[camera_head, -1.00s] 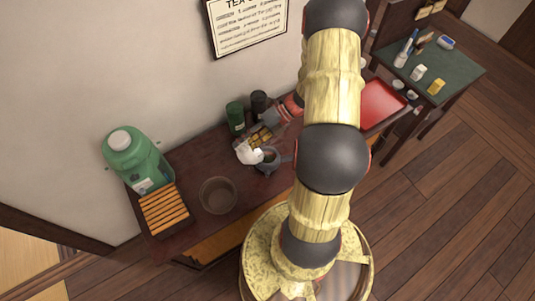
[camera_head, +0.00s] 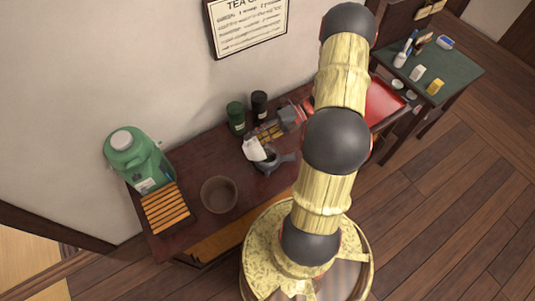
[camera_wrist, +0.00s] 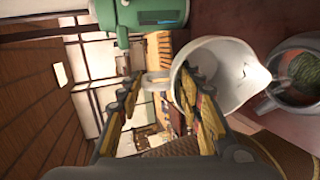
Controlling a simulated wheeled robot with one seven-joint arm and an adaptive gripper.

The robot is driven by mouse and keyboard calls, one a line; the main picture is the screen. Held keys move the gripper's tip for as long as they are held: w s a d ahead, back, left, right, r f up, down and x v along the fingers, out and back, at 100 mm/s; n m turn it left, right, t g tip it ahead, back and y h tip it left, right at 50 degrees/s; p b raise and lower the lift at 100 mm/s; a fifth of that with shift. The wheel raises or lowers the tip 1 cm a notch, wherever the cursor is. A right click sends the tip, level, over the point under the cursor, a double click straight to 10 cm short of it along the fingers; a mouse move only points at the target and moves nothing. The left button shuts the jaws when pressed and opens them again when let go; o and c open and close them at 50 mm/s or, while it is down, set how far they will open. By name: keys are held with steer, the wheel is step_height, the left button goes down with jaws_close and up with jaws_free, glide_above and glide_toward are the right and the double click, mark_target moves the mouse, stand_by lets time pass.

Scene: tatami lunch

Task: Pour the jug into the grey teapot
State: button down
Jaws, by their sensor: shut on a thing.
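The white jug (camera_head: 254,149) hangs just above and beside the grey teapot (camera_head: 268,165) on the dark table. My gripper (camera_head: 272,133) is shut on the jug's handle from behind. In the wrist view my gripper (camera_wrist: 163,98) has its fingers on both sides of the handle, and the jug (camera_wrist: 222,72) is tilted with its spout towards the teapot's open mouth. The teapot (camera_wrist: 288,98) is open at the right edge, with green stuff inside. No stream of liquid shows. Part of the teapot is hidden by the jug.
A brown bowl (camera_head: 219,194), a slatted wooden rack (camera_head: 166,209) and a green dispenser (camera_head: 138,162) stand to the left. A green canister (camera_head: 236,117) and a black canister (camera_head: 259,104) stand close behind my gripper. A red tray (camera_head: 384,104) lies at the right.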

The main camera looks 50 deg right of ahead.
steer(key=shift+s+d+r+t+y, duration=0.15)
steer(key=shift+s+d+y, duration=0.1)
steer(key=shift+d+y, duration=0.3)
steer(key=shift+s+d+r+t+y, duration=0.1)
steer(key=shift+s+d+t+y, duration=0.2)
steer(key=shift+d, duration=0.4)
steer(key=shift+w+a+g, duration=0.2)
steer(key=shift+g, duration=0.05)
steer(key=a, duration=0.1)
steer(key=w+a+h, duration=0.1)
steer(key=a+h, duration=0.1)
steer(key=a, duration=0.1)
steer(key=shift+w+f+g+h, duration=0.25)
steer(key=shift+w+f+g, duration=0.05)
steer(key=shift+g, duration=0.1)
steer(key=shift+w+a+f+h, duration=0.1)
steer(key=shift+a+f+h, duration=0.15)
steer(key=shift+h, duration=0.05)
steer(key=shift+b, duration=0.3)
